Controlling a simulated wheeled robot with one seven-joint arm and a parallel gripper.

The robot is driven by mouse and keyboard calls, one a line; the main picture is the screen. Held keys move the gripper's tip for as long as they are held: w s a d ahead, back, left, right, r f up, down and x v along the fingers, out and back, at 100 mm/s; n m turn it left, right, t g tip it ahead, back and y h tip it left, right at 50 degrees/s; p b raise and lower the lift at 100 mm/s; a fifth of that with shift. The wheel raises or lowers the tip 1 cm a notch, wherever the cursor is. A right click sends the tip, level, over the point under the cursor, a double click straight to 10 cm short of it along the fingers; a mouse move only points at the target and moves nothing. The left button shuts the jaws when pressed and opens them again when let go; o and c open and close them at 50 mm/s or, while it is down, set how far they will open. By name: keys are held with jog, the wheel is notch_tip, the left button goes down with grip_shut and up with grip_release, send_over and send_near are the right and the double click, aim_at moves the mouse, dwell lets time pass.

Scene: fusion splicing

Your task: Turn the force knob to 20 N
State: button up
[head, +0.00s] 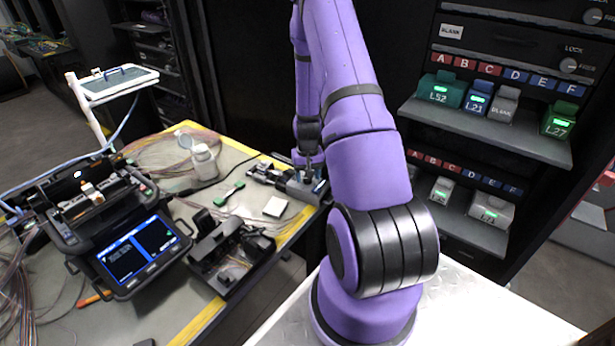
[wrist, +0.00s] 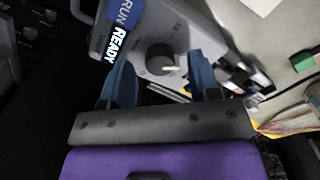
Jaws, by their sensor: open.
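The force knob (wrist: 160,58) is a dark round dial with a pale pointer that points right in the wrist view. It sits on the face of a grey tester (wrist: 190,22), beside a display (wrist: 120,22) reading RUN and READY. My gripper (wrist: 161,70) is open, with one blue finger to each side of the knob. I cannot tell whether the fingers touch it. In the head view the grey tester (head: 303,188) stands at the bench's right edge, with my gripper (head: 309,168) above it. The arm and gripper hide the knob there. Its scale markings are too small to read.
A black splicer (head: 110,225) with a lit screen, a dark fixture (head: 232,252), a white bottle (head: 203,162) and a green piece (head: 229,194) are on the bench. A rack shelf (head: 490,130) with labelled modules stands right of my arm.

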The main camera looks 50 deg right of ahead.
notch_tip(320, 180, up, 10)
dwell(0.5)
dwell(0.4)
jog(key=a+r+n+t, duration=0.1)
jog(key=a+r+n, duration=0.1)
jog(key=a+r, duration=0.85)
jog(key=a+r+n+t, duration=0.1)
jog(key=a+r+t, duration=0.1)
jog(key=a+r, duration=0.8)
jog(key=s+a+r+n+t, duration=0.1)
jog(key=s+a+r+n, duration=0.1)
jog(key=s+a+r, duration=0.3)
jog(key=s+a+r+n+t, duration=0.1)
jog(key=s+a+r+n, duration=0.1)
jog(key=s+a+r, duration=0.3)
jog(key=s+r, duration=0.4)
jog(key=s, duration=0.4)
jog(key=shift+s+a+r, duration=0.15)
jog(key=shift+s+a, duration=0.05)
jog(key=shift+s, duration=0.15)
